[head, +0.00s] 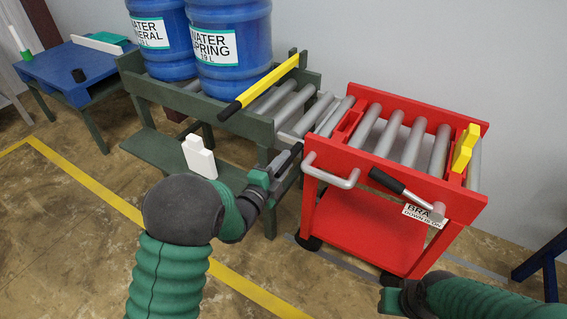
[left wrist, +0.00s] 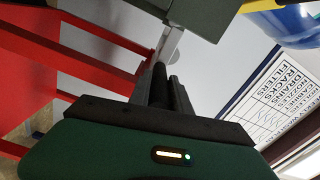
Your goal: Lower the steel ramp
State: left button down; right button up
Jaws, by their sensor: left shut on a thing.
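The steel ramp (head: 325,113) shows as grey metal between the roller end of the green conveyor (head: 262,132) and the red cart (head: 322,143). I cannot tell whether its far edge touches the cart. My left gripper (head: 278,172) is at the conveyor's end, beside the cart. In the left wrist view its fingers (left wrist: 162,92) are shut around a black handle (left wrist: 158,82), with a steel rod beyond it. The fingers hide part of the handle. My right gripper (head: 392,295) is low in front of the cart, and its fingers are unclear.
Two blue water jugs (head: 232,45) stand on the conveyor behind a yellow bar (head: 268,80) with a black grip. The cart has a black-handled brake lever (head: 390,183) and a yellow stop (head: 465,148). A blue table (head: 60,70) stands at the far left.

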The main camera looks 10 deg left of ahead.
pick_arm(q)
jog(key=shift+d+f, duration=0.15)
jog(key=shift+f, duration=0.1)
jog(key=c, duration=1.2)
grip_release()
jog(key=shift+r, duration=0.1)
jog(key=shift+s, duration=0.2)
jog(key=p+v, duration=0.6)
jog(key=v, duration=1)
jog(key=shift+s, duration=0.25)
jog(key=shift+w+a, duration=0.1)
jog(key=shift+a, duration=0.1)
